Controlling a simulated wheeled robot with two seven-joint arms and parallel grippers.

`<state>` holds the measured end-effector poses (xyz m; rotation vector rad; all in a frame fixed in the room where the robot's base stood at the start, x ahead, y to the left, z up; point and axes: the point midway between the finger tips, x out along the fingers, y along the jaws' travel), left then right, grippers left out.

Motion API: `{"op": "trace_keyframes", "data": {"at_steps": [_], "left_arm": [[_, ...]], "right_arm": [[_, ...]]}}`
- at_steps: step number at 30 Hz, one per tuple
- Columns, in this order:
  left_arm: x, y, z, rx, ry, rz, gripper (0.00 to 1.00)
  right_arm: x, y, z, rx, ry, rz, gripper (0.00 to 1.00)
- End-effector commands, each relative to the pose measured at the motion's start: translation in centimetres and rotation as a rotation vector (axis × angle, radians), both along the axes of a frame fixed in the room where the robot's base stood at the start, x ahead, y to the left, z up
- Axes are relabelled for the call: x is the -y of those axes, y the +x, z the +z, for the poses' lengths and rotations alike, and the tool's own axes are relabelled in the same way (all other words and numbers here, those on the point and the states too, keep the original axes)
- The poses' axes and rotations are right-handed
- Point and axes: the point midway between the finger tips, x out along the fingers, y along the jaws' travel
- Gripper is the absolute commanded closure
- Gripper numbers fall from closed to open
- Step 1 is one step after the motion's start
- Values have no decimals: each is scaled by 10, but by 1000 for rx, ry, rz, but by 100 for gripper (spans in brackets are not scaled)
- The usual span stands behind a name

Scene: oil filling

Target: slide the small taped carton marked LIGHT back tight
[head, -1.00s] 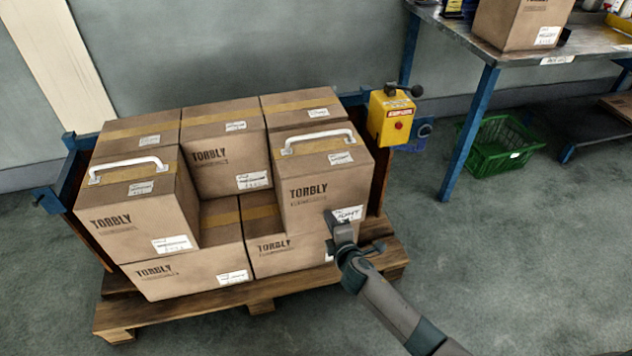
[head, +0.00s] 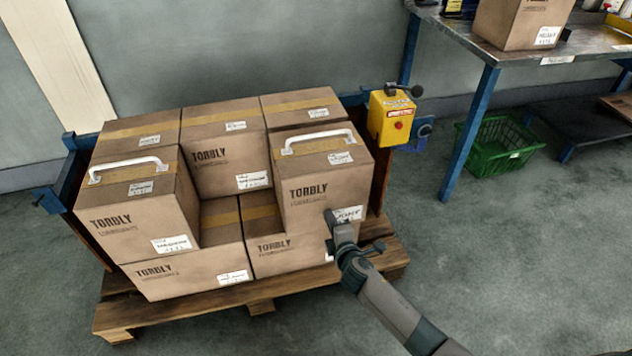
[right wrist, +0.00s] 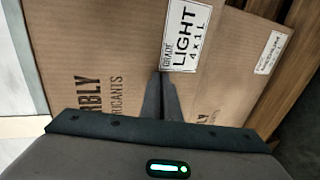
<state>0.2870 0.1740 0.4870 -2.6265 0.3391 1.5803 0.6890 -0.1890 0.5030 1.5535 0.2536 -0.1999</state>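The small taped carton (head: 308,190) with a white handle sits at the front right of the stack's upper layer. Its LIGHT label reads clearly in the right wrist view (right wrist: 186,36). My right gripper (head: 329,216) is at the lower right of its front face, beside the label. In the right wrist view the two fingers (right wrist: 160,82) are together, with nothing between them, and their tips meet the cardboard at the label's edge. Whether they press on it I cannot tell. A gap shows between this carton and the middle back carton (head: 228,160). My left gripper is not in view.
The stack stands on a wooden pallet (head: 190,311). Another handled carton (head: 135,210) is at the front left. A yellow box with a red button (head: 391,118) is right of the stack. A blue-legged table (head: 470,130) and green basket (head: 500,147) stand farther right.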

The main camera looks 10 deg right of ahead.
Motion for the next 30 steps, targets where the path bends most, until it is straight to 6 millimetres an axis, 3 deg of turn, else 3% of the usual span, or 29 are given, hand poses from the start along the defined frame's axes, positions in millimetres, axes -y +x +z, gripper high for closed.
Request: {"op": "trace_keyframes", "data": {"at_steps": [30], "left_arm": [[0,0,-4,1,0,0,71]], "right_arm": [[1,22,-1,-1,-1,-3,100]]}}
